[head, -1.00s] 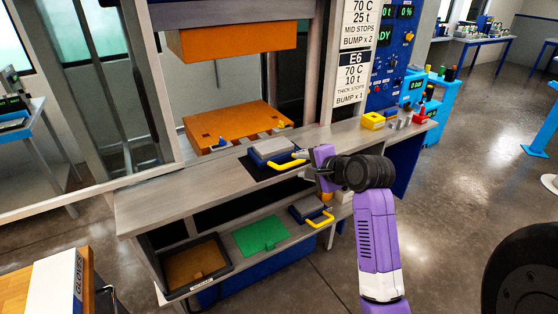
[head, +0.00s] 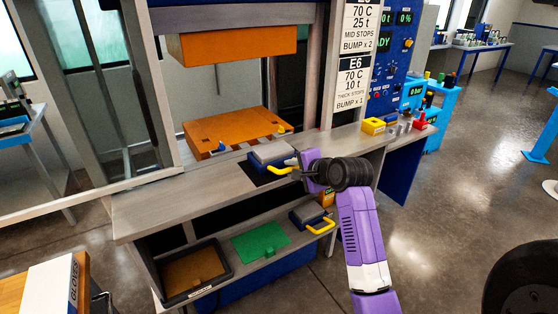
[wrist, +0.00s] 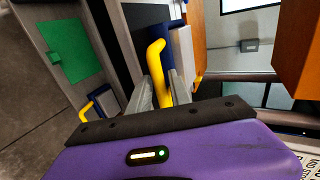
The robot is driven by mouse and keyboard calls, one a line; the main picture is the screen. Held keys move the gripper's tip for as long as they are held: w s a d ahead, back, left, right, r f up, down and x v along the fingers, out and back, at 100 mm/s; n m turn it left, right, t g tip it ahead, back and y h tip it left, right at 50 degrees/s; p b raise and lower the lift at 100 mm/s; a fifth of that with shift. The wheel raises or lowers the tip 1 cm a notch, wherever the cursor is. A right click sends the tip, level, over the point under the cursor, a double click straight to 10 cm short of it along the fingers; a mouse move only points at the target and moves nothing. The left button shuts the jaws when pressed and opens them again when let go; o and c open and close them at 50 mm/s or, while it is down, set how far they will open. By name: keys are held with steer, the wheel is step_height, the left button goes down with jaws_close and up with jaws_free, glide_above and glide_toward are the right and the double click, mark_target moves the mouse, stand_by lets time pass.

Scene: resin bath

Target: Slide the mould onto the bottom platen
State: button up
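The mould (head: 272,153) is a grey block on a blue base with a yellow handle (head: 284,169). It sits on the bench in front of the orange bottom platen (head: 228,128), off it. My gripper (head: 296,169) is at the mould's right side, at the handle. In the wrist view, the grey fingers of my gripper (wrist: 161,92) stand on either side of the yellow handle (wrist: 156,62), very close to it. I cannot tell whether they press on it. The mould (wrist: 182,52) is partly hidden behind the handle there.
The orange upper platen (head: 238,44) hangs above with an open gap. The shelf below holds a green mat (head: 260,241), a black-rimmed tray (head: 226,278) and a second yellow-handled mould (head: 306,215). A yellow block (head: 373,125) stands on the bench at right.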

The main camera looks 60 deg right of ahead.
mark_target(279, 155)
jaws_close()
steer(key=shift+w, duration=0.1)
steer(key=shift+w+d, duration=0.75)
steer(key=shift+w, duration=0.4)
steer(key=shift+w+d, duration=0.7)
steer(key=shift+w, duration=0.5)
steer(key=shift+w+d, duration=0.75)
steer(key=shift+w, duration=0.4)
steer(key=shift+w, duration=0.1)
steer(key=shift+w+d+b, duration=0.3)
steer(key=shift+w+d, duration=0.4)
steer(key=shift+w, duration=0.45)
steer(key=shift+w+d+b, duration=0.3)
steer(key=shift+w+d, duration=0.45)
steer(key=shift+w, duration=0.45)
steer(key=shift+w+d+b, duration=0.3)
steer(key=shift+w+d, duration=0.4)
steer(key=shift+w, duration=0.45)
